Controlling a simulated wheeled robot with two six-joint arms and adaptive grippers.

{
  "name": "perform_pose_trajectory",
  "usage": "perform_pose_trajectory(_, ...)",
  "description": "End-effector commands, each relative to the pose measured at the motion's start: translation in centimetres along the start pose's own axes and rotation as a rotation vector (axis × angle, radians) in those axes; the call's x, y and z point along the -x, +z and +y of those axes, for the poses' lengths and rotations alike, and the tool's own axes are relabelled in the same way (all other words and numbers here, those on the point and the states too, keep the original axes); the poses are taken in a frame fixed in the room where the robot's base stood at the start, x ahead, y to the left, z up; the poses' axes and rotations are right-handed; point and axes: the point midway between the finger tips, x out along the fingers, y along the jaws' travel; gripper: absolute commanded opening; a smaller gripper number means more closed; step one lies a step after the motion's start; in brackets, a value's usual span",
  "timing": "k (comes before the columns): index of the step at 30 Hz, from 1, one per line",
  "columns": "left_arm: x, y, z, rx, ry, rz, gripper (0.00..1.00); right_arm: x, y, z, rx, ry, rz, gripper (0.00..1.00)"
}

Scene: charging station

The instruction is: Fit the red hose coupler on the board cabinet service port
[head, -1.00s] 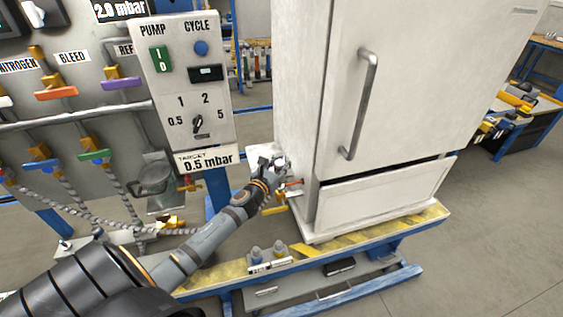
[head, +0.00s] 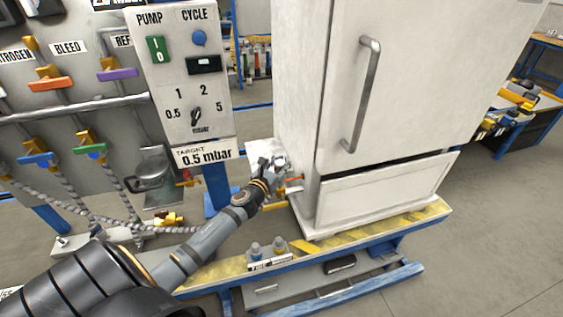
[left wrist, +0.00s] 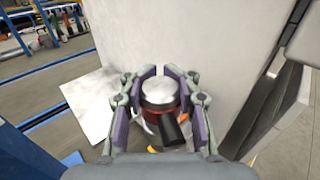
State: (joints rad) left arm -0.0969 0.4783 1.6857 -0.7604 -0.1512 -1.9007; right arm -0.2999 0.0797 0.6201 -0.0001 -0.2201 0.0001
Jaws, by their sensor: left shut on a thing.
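My left gripper (head: 274,166) is at the lower left side of the white cabinet (head: 330,100), low near its base. In the left wrist view my left gripper (left wrist: 163,75) has its purple-padded fingers closed around the red hose coupler (left wrist: 158,116). The coupler shows a silver round top, a red band and a black stub pointing toward the camera. In the head view the fingers mostly hide it. The service port cannot be made out clearly; a small orange-red part (head: 293,178) shows just right of the gripper. My right gripper is out of view.
A control panel (head: 185,90) and a manifold with coloured valve handles (head: 50,84) stand at the left. A yellow-topped blue stand (head: 375,232) carries the cabinet. A yellow bar-shaped part (head: 274,206) lies below the gripper. Grey floor (head: 480,230) is clear at the right.

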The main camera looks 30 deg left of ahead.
Motion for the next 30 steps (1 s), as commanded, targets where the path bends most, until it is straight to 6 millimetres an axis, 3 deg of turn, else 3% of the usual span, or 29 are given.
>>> perform_pose_trajectory(17, -0.1, -1.5, 0.0, -0.001, 0.0, -0.001, 0.0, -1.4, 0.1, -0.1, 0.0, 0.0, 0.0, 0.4)
perform_pose_trajectory(18, -0.1, -1.4, 0.0, -0.001, -0.001, -0.001, 0.29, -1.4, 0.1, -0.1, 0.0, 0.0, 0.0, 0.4)
perform_pose_trajectory(25, -0.1, -1.4, 0.0, 0.0, 0.0, -0.001, 0.59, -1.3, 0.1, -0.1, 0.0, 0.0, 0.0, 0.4)
perform_pose_trajectory(30, -0.1, -1.4, 0.0, 0.0, 0.0, 0.0, 0.59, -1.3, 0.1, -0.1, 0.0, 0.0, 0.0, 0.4)
